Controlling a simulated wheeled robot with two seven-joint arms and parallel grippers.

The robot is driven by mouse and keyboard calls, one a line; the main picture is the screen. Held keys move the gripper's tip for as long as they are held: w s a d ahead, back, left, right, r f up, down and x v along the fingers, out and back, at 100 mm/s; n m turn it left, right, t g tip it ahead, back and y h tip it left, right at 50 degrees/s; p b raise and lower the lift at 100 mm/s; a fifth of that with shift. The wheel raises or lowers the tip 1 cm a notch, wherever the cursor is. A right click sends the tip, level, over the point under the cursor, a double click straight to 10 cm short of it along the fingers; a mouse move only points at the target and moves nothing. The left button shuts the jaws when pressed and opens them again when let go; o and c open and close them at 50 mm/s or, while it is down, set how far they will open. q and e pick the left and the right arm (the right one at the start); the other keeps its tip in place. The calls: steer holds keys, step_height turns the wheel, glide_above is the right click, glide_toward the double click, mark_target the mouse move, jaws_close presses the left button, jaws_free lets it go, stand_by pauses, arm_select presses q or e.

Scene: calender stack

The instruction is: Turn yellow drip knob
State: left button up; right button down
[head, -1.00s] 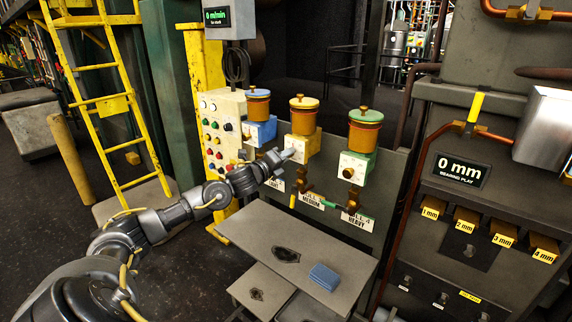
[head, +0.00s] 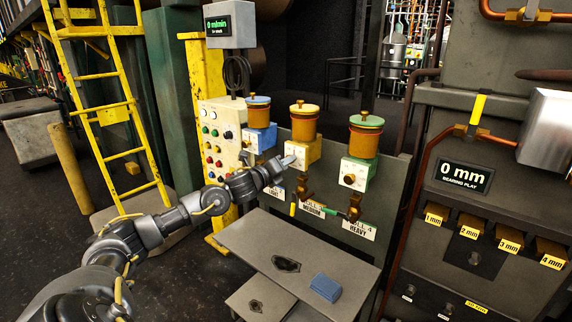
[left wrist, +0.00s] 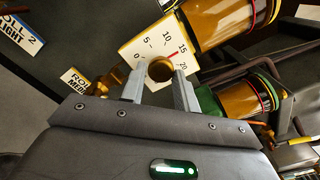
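The yellow drip oiler (head: 304,120) stands between the blue one (head: 258,125) and the green one (head: 364,135), above a "medium" label. In the left wrist view its pale dial face (left wrist: 150,45) carries numbers from 0 to 20, with the round brass knob (left wrist: 160,70) at the centre. My left gripper (head: 292,161) is at the front of the yellow oiler and hides its knob in the head view. In the left wrist view the left gripper's fingers (left wrist: 160,82) stand on either side of the knob; whether they press on it is unclear. My right gripper is not in view.
A grey bench (head: 250,238) with a blue block (head: 325,287) lies below the oilers. A button panel (head: 222,140) stands left of them. A grey cabinet (head: 500,230) with a "0 mm" display (head: 466,177) is on the right. A yellow ladder (head: 100,90) stands at the left.

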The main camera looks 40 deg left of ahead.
arm_select(q)
steer(key=o, duration=0.3)
steer(key=shift+o, duration=0.2)
steer(key=s+b, duration=0.3)
steer(key=s, duration=0.7)
steer(key=shift+s+d, duration=0.15)
steer(key=shift+s, duration=0.25)
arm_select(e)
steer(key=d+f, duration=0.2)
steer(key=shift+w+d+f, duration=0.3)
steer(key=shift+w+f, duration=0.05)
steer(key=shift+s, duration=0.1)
